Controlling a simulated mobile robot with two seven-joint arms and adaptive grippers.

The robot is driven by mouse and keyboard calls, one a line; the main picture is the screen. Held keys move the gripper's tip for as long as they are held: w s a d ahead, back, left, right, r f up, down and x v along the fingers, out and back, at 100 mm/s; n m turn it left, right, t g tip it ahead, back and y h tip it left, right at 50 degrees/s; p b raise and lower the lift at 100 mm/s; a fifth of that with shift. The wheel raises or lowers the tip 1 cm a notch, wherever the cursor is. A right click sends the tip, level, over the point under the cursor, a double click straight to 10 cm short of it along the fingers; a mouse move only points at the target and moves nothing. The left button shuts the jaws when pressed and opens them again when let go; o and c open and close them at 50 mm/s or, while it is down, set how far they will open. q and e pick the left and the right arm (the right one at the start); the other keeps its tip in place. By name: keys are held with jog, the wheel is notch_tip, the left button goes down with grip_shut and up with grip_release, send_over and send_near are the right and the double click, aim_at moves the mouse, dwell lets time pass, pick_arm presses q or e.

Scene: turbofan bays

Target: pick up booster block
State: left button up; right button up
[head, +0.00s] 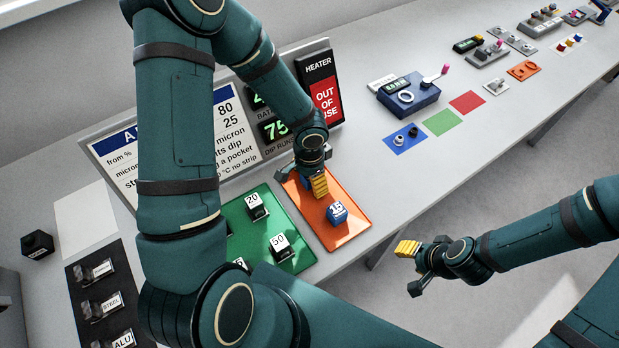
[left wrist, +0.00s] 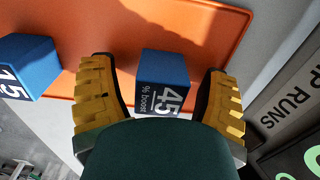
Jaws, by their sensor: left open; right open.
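A blue block with a dark label reading "45 % boost" (left wrist: 163,70) stands on an orange tray (head: 356,232). In the left wrist view it sits between the yellow fingers of my left gripper (left wrist: 160,84), which is open, with small gaps on both sides. In the head view my left gripper (head: 318,186) is over the tray and hides this block. A second blue block marked 15 (head: 338,212) stands nearby on the tray; it also shows in the left wrist view (left wrist: 28,66). My right gripper (head: 411,266) is open and empty, off the table's front edge.
A green tray (head: 296,262) with several dark numbered blocks, such as 50 (head: 280,247), lies left of the orange tray. A display panel (head: 272,130) and a heater sign (head: 322,85) stand behind.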

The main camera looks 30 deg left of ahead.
pick_arm(q)
jog(key=shift+f, duration=0.1)
grip_shut()
dwell(0.3)
